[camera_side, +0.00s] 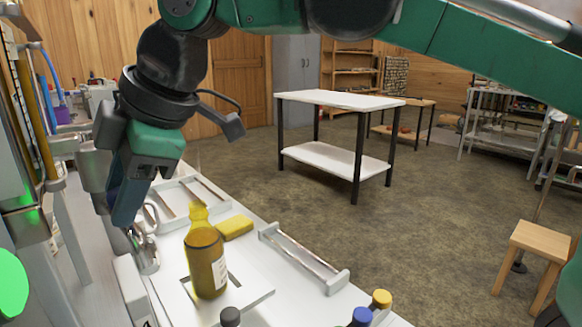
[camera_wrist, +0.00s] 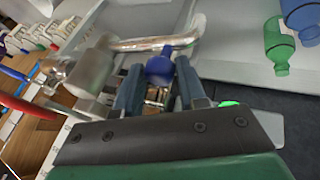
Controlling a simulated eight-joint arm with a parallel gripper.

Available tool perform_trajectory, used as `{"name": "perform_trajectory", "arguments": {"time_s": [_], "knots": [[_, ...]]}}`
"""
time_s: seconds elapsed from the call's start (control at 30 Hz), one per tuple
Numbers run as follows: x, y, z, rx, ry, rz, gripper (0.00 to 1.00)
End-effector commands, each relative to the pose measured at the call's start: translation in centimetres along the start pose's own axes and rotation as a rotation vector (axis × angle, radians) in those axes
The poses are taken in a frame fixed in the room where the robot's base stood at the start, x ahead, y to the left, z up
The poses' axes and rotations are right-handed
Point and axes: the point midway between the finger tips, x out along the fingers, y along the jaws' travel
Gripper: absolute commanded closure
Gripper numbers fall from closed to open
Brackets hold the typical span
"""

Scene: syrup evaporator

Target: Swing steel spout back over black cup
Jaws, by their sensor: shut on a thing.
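My gripper (camera_side: 126,218) points down over the left end of the white worktop in the side view. In the wrist view its two blue-grey fingers (camera_wrist: 159,82) are closed about a round blue knob (camera_wrist: 159,67). The knob sits against the bent, shiny steel spout (camera_wrist: 150,44), which runs across the picture above the fingers and joins a grey cylinder (camera_wrist: 90,68) at left. In the side view a curved steel piece (camera_side: 146,254) shows just under the gripper; I cannot tell for sure that it is the spout. I cannot make out a black cup in either view.
An amber bottle (camera_side: 206,262) stands on the worktop right of the gripper, with a yellow sponge (camera_side: 236,227) behind it. A rail-like holder (camera_side: 303,257) lies further right. Dark, blue and yellow caps show at the front edge. Tall machinery stands close at left.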

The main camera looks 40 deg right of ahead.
Motion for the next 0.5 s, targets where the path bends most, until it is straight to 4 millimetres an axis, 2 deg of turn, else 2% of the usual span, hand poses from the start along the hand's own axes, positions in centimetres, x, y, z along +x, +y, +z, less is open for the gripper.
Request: {"name": "perform_trajectory", "arguments": {"time_s": [0.5], "knots": [[0.28, -0.24, -0.85, -0.002, 0.001, -0.005, 0.98]]}}
